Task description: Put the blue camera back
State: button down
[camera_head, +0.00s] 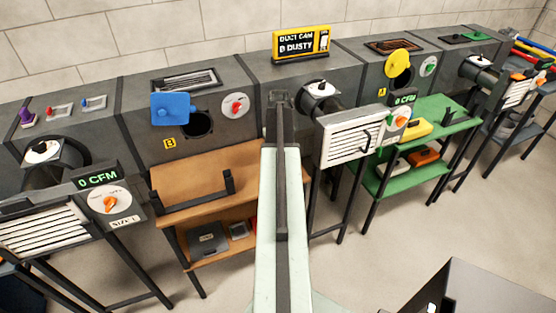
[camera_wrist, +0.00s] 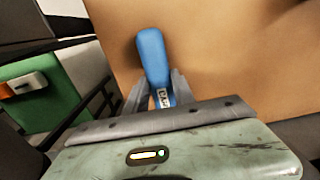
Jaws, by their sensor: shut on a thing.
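The blue camera (camera_wrist: 152,55), a blue rounded body with a small white label near its base, stands out between the fingers of my gripper (camera_wrist: 158,88) in the wrist view. My gripper is shut on it. Its far end points toward a plain brown surface; I cannot tell whether it touches. In the head view my pale arm reaches forward over the right end of the brown bench (camera_head: 205,170), and I cannot make out the blue camera there.
Behind the brown bench is a duct with a round port (camera_head: 198,124) and an open blue cover (camera_head: 172,107). A dark bracket (camera_head: 229,182) stands at the bench's front. A louvred vent box (camera_head: 345,138) is right of my arm, then a green bench (camera_head: 440,114).

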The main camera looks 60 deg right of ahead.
jog(key=shift+r, duration=0.1)
jog(key=c, duration=1.1)
grip_release()
jog(key=shift+o, duration=0.2)
notch_tip(320, 180, up, 12)
jog(key=p, duration=1.2)
